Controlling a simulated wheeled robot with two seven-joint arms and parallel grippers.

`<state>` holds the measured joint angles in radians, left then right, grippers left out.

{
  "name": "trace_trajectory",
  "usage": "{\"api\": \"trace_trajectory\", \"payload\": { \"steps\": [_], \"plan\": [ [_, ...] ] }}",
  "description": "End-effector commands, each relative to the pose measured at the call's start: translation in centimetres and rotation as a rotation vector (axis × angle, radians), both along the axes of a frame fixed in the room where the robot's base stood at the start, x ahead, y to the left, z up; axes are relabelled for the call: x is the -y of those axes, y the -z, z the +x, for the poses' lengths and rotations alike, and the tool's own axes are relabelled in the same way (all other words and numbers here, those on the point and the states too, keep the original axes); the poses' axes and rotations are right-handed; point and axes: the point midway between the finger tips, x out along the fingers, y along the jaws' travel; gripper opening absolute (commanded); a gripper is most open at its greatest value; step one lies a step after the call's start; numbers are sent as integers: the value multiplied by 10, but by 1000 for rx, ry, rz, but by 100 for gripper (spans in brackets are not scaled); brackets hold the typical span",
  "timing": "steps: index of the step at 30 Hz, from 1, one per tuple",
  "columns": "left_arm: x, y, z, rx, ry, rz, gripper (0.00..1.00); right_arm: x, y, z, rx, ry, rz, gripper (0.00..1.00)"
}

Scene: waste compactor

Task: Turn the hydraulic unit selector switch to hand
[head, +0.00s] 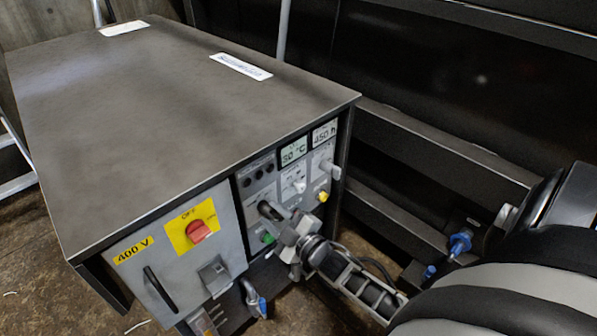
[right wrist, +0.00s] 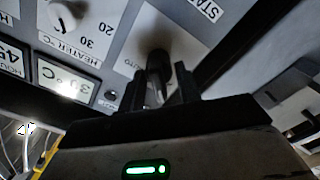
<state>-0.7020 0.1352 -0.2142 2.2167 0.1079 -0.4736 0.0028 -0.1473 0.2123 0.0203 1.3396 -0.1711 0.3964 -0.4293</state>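The selector switch is a black knob (head: 268,210) on the grey control panel of the cabinet. In the right wrist view, which shows the panel upside down, the knob (right wrist: 158,66) stands by an "AUTO" label; the rest of its lettering is hidden. My right gripper (head: 286,226) is at the panel, right in front of the knob. In the right wrist view its dark fingers (right wrist: 170,86) are apart, with the knob at their tips. I cannot tell whether they touch it. My left gripper is not in view.
Near the knob are a white heater dial (head: 299,186), a yellow button (head: 323,196), a green button (head: 267,238) and the displays (head: 294,151). A red switch on yellow (head: 199,231) is on the left door. Dark beams (head: 440,150) stand right of the cabinet.

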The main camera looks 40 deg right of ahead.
Motion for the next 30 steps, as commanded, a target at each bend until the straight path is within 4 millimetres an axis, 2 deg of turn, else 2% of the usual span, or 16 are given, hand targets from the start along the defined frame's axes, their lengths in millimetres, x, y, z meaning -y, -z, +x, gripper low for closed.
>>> {"api": "trace_trajectory", "payload": {
  "steps": [9,15,21,30],
  "plan": [
    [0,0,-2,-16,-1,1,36,5,0,-75,-6,0,0,34],
    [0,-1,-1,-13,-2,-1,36,9,1,-117,-4,0,-1,34],
    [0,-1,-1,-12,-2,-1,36,11,0,-141,-1,0,-1,34],
    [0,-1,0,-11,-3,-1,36,11,0,-147,1,-1,-1,34]
  ]
}}
